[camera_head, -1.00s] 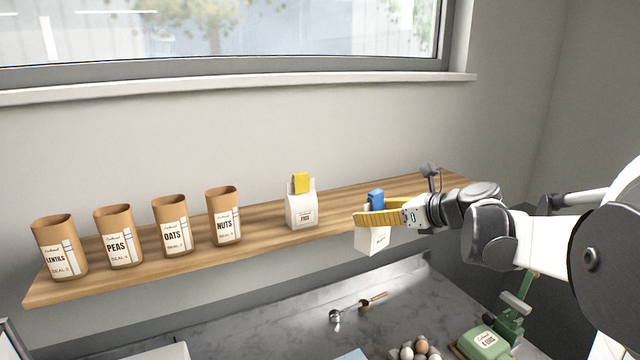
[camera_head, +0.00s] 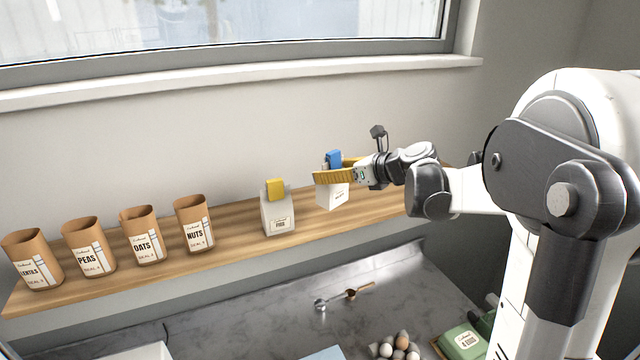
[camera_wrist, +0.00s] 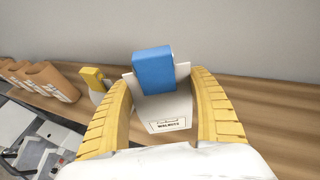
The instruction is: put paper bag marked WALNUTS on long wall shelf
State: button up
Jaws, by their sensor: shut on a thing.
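The paper bag marked WALNUTS (camera_head: 332,196) is white with a blue clip (camera_head: 334,159) on top. In the wrist view the bag (camera_wrist: 163,112) sits between the two yellow fingers, its label readable. My gripper (camera_head: 334,174) is shut on the bag, with a finger on each side. The long wall shelf (camera_head: 245,238) is a wooden board along the wall. The bag appears over the shelf, right of the white bag marked FIGS; whether its base touches the board I cannot tell.
The white FIGS bag (camera_head: 278,215) with a yellow clip stands close to the left. Brown bags marked NUTS (camera_head: 194,225), OATS (camera_head: 142,236), PEAS (camera_head: 89,247) and LENTILS (camera_head: 32,260) stand farther left. The shelf behind and right of the held bag looks clear. Eggs (camera_head: 395,345) lie on the counter below.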

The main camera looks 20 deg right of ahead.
jog(key=shift+x, duration=1.1)
notch_tip(320, 180, down, 5)
jog(key=shift+w+r+p, duration=0.1)
jog(key=shift+r+p, duration=0.1)
jog(key=shift+p, duration=0.35)
jog(key=shift+f+b, duration=0.15)
jog(key=shift+b, duration=0.15)
jog(key=o, duration=1.4)
